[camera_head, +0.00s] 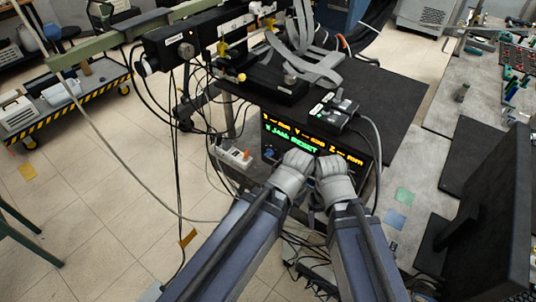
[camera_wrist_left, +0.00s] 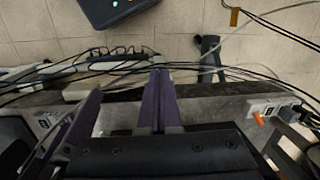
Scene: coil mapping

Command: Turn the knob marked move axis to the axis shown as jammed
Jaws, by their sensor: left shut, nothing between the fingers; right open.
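A black panel with a lit display (camera_head: 318,141) stands at the front of the black bench in the head view. Its yellow top line shows Y and Z with mm, its first letter cut off; the green line below seems to read X, then a blurred word like JAM, then RESET. A small blue spot (camera_head: 269,153) left of the green line may be a knob; its marking is unreadable. My left gripper (camera_head: 298,160) and right gripper (camera_head: 328,163) are side by side before the panel, hiding its lower part. The left wrist view shows purple fingers (camera_wrist_left: 162,98) together and empty. The right is open.
A white socket box (camera_head: 233,155) stands left of the panel, with loose cables around it. A small black box (camera_head: 334,110) and grey ribbon cables (camera_head: 305,60) lie on the bench. A dark monitor (camera_head: 497,215) stands at right.

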